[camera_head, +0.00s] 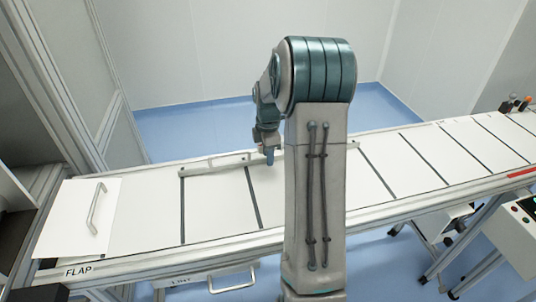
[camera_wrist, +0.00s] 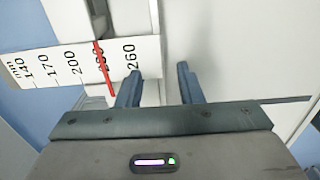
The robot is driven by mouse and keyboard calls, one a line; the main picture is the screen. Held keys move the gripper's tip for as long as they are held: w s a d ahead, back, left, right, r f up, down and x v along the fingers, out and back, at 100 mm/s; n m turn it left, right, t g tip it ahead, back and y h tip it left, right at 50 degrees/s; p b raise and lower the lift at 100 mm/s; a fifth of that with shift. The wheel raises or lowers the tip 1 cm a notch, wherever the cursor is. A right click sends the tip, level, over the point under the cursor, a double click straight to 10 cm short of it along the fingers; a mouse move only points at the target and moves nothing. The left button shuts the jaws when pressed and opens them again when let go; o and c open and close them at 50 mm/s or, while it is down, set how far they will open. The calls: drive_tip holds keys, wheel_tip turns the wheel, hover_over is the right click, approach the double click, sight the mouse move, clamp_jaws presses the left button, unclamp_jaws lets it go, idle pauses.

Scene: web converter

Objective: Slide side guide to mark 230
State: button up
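The side guide (camera_head: 215,162) is a long pale bar along the far edge of the white conveyor table in the head view. In the wrist view, a white scale (camera_wrist: 60,68) carries black numbers 140, 170, 200 and 260. A red pointer line (camera_wrist: 104,68) crosses the scale between 200 and 260, covering part of the number there. In the head view my gripper (camera_head: 269,156) is at the table's far edge, beside the guide; contact cannot be told.
The white table (camera_head: 215,205) has dark cross strips. A white flap with a handle (camera_head: 97,208) lies at its left end. A control box (camera_head: 522,212) stands at the right, and a drawer handle (camera_head: 232,284) is below the front edge. Pale walls stand behind.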

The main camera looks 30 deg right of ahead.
wheel_tip(320, 180, up, 14)
drive_tip(key=s+a+r+m+t, duration=0.1)
drive_tip(key=s+a+r+m, duration=0.1)
drive_tip(key=s+a+m, duration=0.7)
drive_tip(key=s+a+f+m+t, duration=0.1)
drive_tip(key=s+a+f+m, duration=0.1)
drive_tip(key=s+a, duration=0.3)
drive_tip(key=s+a+f+m, duration=0.3)
drive_tip(key=s+a+m, duration=0.1)
drive_tip(key=s, duration=0.5)
drive_tip(key=shift+s+a+t, duration=0.2)
drive_tip(key=shift+a+t, duration=0.2)
drive_tip(key=shift+a, duration=0.35)
